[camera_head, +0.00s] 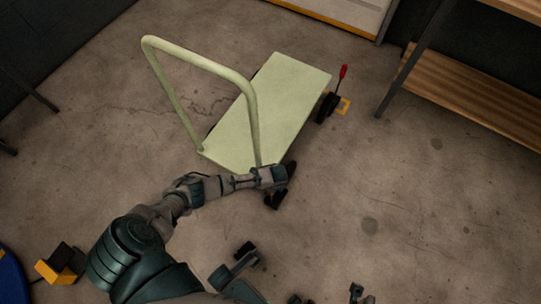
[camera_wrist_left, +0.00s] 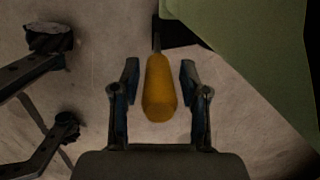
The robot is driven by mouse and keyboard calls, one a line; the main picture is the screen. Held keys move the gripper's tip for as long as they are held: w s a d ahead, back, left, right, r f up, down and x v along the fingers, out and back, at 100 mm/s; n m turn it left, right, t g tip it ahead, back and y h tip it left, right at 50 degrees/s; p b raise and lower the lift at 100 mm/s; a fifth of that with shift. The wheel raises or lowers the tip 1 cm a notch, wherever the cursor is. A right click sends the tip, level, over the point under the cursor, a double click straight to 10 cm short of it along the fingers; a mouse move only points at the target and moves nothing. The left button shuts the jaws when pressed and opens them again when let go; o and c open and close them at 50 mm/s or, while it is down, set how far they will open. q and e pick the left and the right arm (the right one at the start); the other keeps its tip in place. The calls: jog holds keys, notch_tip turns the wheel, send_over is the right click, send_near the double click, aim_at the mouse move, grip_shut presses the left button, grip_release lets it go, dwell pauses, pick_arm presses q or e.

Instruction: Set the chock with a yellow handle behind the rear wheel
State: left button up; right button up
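The yellow handle (camera_wrist_left: 160,88) stands between the two fingers of my left gripper (camera_wrist_left: 160,85) in the left wrist view. The fingers are open, with gaps on both sides of the handle. A black shape (camera_wrist_left: 175,36) beyond the handle is partly hidden. In the head view my left gripper (camera_head: 278,178) is at the near corner of the pale green cart (camera_head: 285,88) and covers the handle. Black parts (camera_head: 274,200) show beneath it; I cannot tell wheel from chock there. Dark jointed parts (camera_head: 357,292) at the bottom edge may be my right gripper; their state is unclear.
A wooden-shelved rack (camera_head: 470,96) stands right. A yellow-black object (camera_head: 58,268) lies lower left. Floor right of the cart is clear.

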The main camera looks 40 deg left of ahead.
pick_arm(q)
jog(key=shift+o, duration=0.2)
jog(key=r, duration=0.4)
jog(key=d+r, duration=0.1)
jog(key=r, duration=0.6)
jog(key=shift+w+d+r, duration=0.1)
jog(key=shift+d+r, duration=0.25)
jog(key=shift+r, duration=0.05)
